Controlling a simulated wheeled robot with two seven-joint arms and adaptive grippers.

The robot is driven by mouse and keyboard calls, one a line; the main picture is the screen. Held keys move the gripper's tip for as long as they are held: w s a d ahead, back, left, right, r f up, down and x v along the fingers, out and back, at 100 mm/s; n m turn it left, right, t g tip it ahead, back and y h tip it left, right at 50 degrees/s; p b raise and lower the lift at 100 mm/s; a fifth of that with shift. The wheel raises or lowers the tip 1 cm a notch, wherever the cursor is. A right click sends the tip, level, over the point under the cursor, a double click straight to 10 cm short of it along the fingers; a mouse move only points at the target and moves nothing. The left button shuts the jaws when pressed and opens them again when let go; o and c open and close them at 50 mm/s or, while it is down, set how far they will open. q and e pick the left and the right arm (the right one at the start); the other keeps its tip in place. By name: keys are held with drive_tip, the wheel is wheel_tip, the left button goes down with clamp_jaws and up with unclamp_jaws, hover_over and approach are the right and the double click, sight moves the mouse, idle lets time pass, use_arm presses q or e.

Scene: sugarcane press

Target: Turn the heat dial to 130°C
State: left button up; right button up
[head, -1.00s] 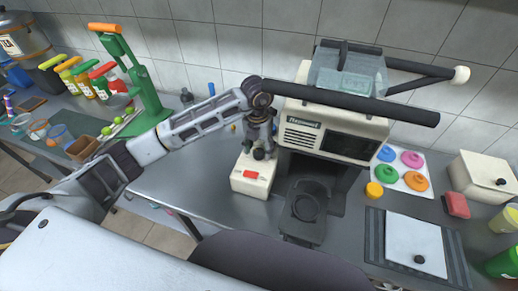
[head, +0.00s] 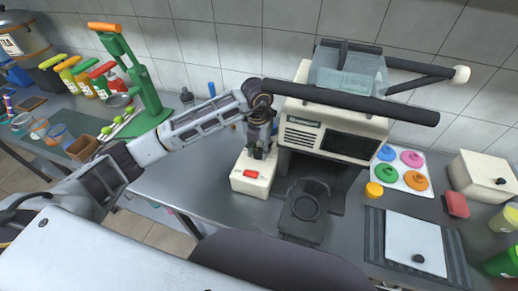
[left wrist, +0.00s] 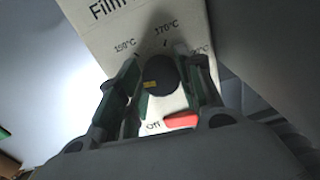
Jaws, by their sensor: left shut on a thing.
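The cream heat box (head: 252,180) stands on the counter, with a red switch (head: 250,174) on its front; the switch also shows in the left wrist view (left wrist: 182,121). Its round black heat dial (left wrist: 165,74) lies between the fingers of my left gripper (head: 259,152), which is shut on it. In the left wrist view the dial's yellow mark (left wrist: 150,85) points left, towards the left finger, between "Off" below and the first temperature label above. The labels are small; the middle one reads about 170°C and the left one is hard to read. My right gripper is not in view.
The cream press machine (head: 330,132) stands close to the right of the heat box, with a long black lever bar (head: 350,103) above. A green hand press (head: 137,75) stands to the left. The counter in front of the heat box is clear.

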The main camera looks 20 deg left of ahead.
sight(257, 151)
use_arm(q)
drive_tip(key=shift+n, duration=0.9)
drive_tip(key=shift+o, duration=0.2)
drive_tip(key=shift+n, duration=0.6)
drive_tip(key=o, duration=0.9)
drive_tip(key=shift+o, duration=0.5)
drive_tip(key=shift+r, duration=0.1)
wheel_tip(257, 151, up, 12)
drive_tip(key=shift+a, duration=0.25)
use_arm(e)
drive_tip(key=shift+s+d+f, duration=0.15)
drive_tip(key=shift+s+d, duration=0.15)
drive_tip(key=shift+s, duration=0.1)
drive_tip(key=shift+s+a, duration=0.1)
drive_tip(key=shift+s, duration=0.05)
